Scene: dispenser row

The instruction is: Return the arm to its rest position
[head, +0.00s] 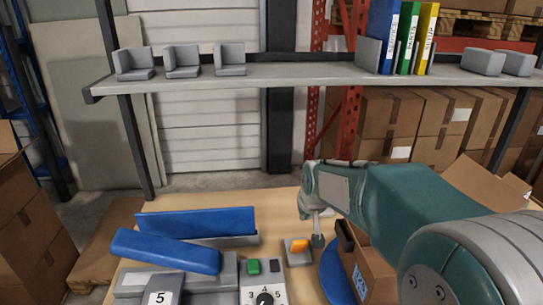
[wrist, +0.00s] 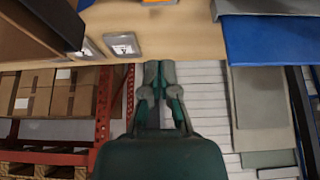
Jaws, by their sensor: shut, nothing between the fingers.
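My teal arm reaches in from the right in the head view. My gripper (head: 311,232) hangs above the wooden table (head: 285,200), beside a small grey tray with an orange piece (head: 299,245). My gripper is shut and empty. In the wrist view my gripper (wrist: 159,68) shows with its fingers together, near the table edge at the top of the picture. The view appears upside down. It touches nothing that I can make out.
A blue-topped dispenser (head: 165,250), a control box with a dial (head: 264,285) and a cardboard box (head: 372,270) crowd the table. A blue round thing (head: 335,285) lies partly hidden by that box. Above, a shelf (head: 290,76) holds binders (head: 408,40) and grey holders.

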